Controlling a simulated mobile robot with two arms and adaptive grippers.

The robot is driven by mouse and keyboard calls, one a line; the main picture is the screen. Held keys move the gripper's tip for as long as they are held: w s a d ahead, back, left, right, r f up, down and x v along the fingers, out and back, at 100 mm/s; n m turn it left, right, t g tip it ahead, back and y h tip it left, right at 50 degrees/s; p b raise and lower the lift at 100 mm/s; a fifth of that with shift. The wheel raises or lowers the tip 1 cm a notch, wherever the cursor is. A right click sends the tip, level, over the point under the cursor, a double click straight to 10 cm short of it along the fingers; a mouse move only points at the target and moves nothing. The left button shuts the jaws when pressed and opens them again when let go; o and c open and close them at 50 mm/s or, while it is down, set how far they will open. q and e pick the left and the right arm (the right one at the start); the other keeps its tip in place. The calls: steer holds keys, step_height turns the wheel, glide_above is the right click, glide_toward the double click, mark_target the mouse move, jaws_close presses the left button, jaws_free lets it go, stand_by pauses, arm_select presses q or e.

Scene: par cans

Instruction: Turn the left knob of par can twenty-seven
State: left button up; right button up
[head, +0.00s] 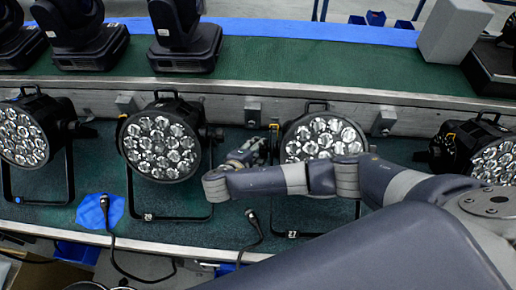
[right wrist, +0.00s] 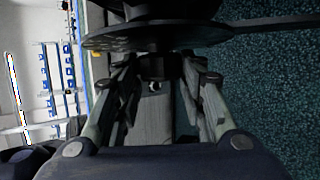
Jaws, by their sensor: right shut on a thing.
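Par can twenty-seven (head: 322,137) hangs in its stand right of centre in the head view, its number on the bracket foot below. My right forearm hides part of its lower body and stand. My right gripper (head: 262,148) is at the can's left side. In the right wrist view, the gripper (right wrist: 160,85) has its fingers on both sides of the dark left knob (right wrist: 158,67), shut on it. A dark disc of the fixture (right wrist: 145,35) lies just beyond the knob. In the head view the knob is too small and covered to make out. My left gripper is not in view.
Other par cans stand to the left (head: 160,146), far left (head: 22,135) and right (head: 492,158). Moving-head lights (head: 185,35) stand on the green shelf behind. A black cable (head: 252,225) and a blue patch (head: 100,212) lie in front on the dark surface.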

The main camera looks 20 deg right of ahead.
steer(key=shift+s+f+m+t+h+b, duration=0.1)
steer(key=shift+f+m+t+h+b, duration=0.1)
steer(key=shift+t+h+b, duration=0.35)
steer(key=shift+s+f+m+t+h+b, duration=0.1)
steer(key=shift+f+m+t+h+b, duration=0.15)
steer(key=shift+t, duration=0.4)
steer(key=shift+r, duration=0.15)
steer(key=o, duration=1.1)
steer(key=v, duration=1.2)
